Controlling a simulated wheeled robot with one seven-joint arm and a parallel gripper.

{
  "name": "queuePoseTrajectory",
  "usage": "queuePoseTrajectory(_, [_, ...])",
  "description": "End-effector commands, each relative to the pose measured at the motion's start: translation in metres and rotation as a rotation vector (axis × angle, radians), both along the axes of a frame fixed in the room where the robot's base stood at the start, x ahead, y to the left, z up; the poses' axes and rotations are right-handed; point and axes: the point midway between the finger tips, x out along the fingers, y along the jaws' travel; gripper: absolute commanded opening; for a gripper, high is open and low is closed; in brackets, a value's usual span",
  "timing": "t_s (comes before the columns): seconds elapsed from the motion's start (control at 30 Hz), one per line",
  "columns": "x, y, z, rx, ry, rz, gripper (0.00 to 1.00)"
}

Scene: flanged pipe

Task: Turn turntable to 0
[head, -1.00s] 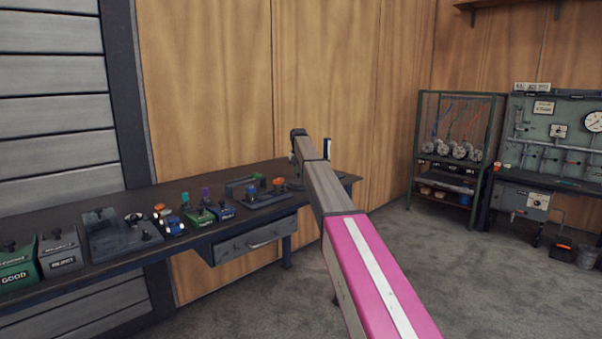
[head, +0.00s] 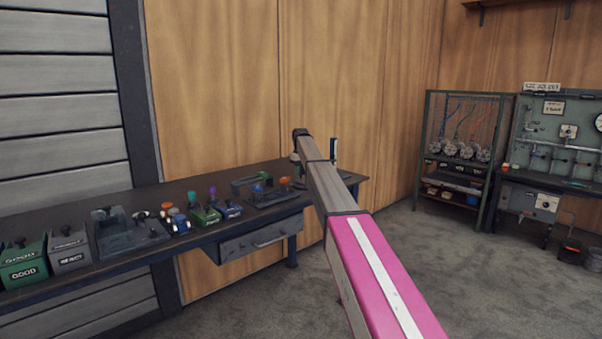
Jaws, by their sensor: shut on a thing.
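My arm reaches from the lower right to above the right end of the dark workbench (head: 190,245). Its wrist ends near the wooden wall, and my gripper is hidden behind or below the arm, so I cannot see its fingers or what is between them. A dark fixture (head: 262,199) with a raised frame and small orange and blue parts sits on the bench just left of the wrist. I cannot make out a turntable or any angle mark; part of the bench's right end is covered by my arm.
Green GOOD (head: 24,273) and grey REJECT (head: 70,258) bins, a grey tray (head: 125,240) and several small coloured parts line the bench. A drawer (head: 262,240) hangs below it. A cable rack (head: 462,150) and gauge panel (head: 560,135) stand at the right. The carpet between is clear.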

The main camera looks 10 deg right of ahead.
Motion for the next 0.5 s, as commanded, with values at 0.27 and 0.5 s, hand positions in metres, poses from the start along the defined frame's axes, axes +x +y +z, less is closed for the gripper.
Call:
queuePoseTrajectory(0.27, [-0.0005,0.0010,0.0006,0.001,0.000,0.002,0.00])
queuePoseTrajectory(0.5, [-0.0003,0.0008,0.0004,0.001,0.000,0.001,0.44])
